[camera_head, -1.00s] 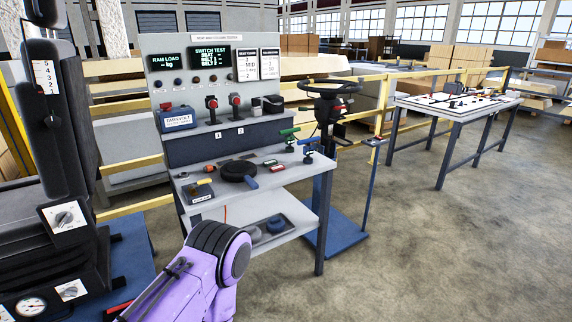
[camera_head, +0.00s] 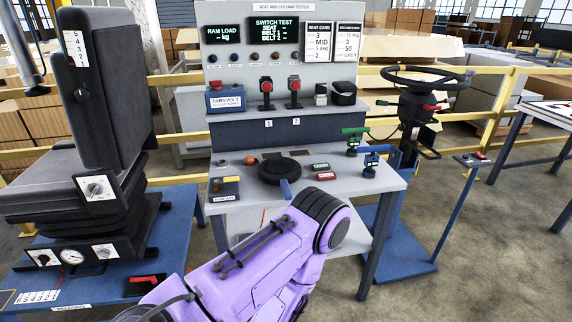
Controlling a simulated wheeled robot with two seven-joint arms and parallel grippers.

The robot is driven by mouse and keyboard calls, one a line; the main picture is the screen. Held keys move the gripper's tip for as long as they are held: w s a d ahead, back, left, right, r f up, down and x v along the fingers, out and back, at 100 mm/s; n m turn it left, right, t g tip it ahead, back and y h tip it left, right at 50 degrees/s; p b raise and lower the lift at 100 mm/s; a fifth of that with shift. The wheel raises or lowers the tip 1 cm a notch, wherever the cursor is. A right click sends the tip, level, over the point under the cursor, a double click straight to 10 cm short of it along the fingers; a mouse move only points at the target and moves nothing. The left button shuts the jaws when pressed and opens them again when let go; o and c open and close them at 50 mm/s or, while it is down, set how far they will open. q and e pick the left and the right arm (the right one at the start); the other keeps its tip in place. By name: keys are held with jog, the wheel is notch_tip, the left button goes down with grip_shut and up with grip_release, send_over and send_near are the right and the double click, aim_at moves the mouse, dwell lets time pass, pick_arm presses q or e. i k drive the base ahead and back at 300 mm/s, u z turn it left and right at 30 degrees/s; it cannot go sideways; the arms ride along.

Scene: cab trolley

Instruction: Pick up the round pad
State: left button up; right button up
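A round black pad (camera_head: 279,171) with a short blue handle lies flat on the grey test bench (camera_head: 345,185), near the middle of its worktop. One of my purple arms reaches up from the bottom of the view. Its dark elbow-like joint stands in front of the bench's front edge, below and right of the pad. I cannot see either gripper. Nothing is seen holding the pad.
A seat (camera_head: 110,95) on a blue platform stands at left. A steering wheel column (camera_head: 425,85) stands right of the bench. Small green and blue clamp-like tools (camera_head: 372,160), red-marked blocks (camera_head: 326,175) and a small box (camera_head: 225,188) surround the pad.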

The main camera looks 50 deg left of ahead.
aim_at(284, 172)
jog(key=u, duration=0.45)
jog(key=i, duration=0.8)
jog(key=u, duration=0.7)
